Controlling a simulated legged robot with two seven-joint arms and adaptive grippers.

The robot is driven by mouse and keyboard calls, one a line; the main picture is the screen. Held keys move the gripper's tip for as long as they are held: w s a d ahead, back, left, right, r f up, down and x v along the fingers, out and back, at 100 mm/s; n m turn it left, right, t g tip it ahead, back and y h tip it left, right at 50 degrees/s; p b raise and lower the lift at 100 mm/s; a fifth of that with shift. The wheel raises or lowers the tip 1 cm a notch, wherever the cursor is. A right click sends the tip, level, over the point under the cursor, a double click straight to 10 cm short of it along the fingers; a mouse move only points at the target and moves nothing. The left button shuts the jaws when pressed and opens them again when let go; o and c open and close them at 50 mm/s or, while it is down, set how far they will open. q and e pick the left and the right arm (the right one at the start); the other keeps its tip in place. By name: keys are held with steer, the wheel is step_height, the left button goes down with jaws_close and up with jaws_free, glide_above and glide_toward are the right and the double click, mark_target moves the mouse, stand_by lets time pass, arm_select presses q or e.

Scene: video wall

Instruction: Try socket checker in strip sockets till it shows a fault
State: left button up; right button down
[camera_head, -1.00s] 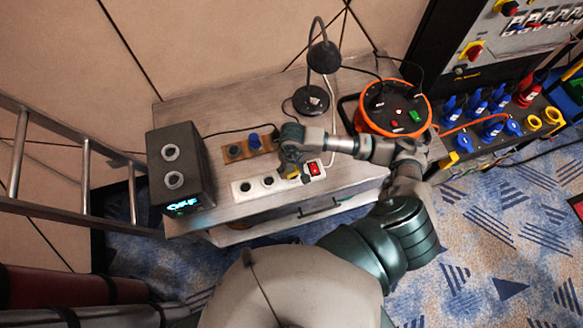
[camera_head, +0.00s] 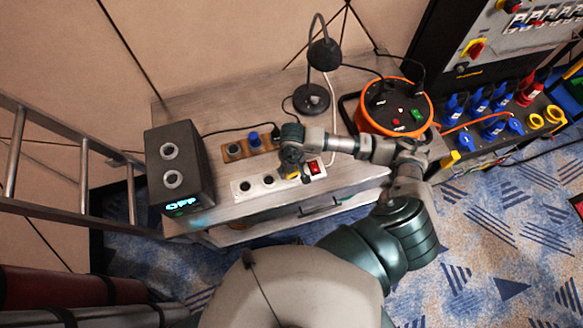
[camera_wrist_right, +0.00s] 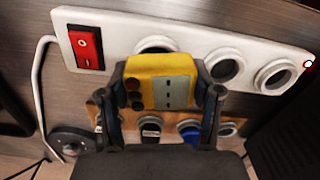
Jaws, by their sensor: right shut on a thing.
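My right gripper (camera_head: 291,170) is shut on the yellow socket checker (camera_wrist_right: 160,82), which shows between its two fingers (camera_wrist_right: 162,105) in the wrist view. The checker has a grey face panel with small dark marks and dull reddish round spots beside it; I see no clearly lit lamp. It stands over the white strip (camera_head: 248,187), beside the red switch (camera_head: 314,168), and partly hides one socket (camera_wrist_right: 155,46). I cannot tell whether its pins are in that socket. Two other sockets (camera_wrist_right: 222,68) show uncovered. My left gripper is not in view.
A wooden strip (camera_head: 235,152) with a blue plug (camera_head: 253,139) lies behind the white strip. A dark box (camera_head: 180,160) with a display reading "OFF" stands left. A desk lamp (camera_head: 312,98) and an orange cable reel (camera_head: 395,108) stand behind and right on the grey cabinet.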

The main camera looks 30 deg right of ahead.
steer(key=shift+f, duration=0.3)
steer(key=shift+c, duration=0.7)
jaws_free()
steer(key=shift+o, duration=0.7)
steer(key=shift+r, duration=0.1)
steer(key=shift+r+p, duration=1.4)
steer(key=shift+r, duration=1.55)
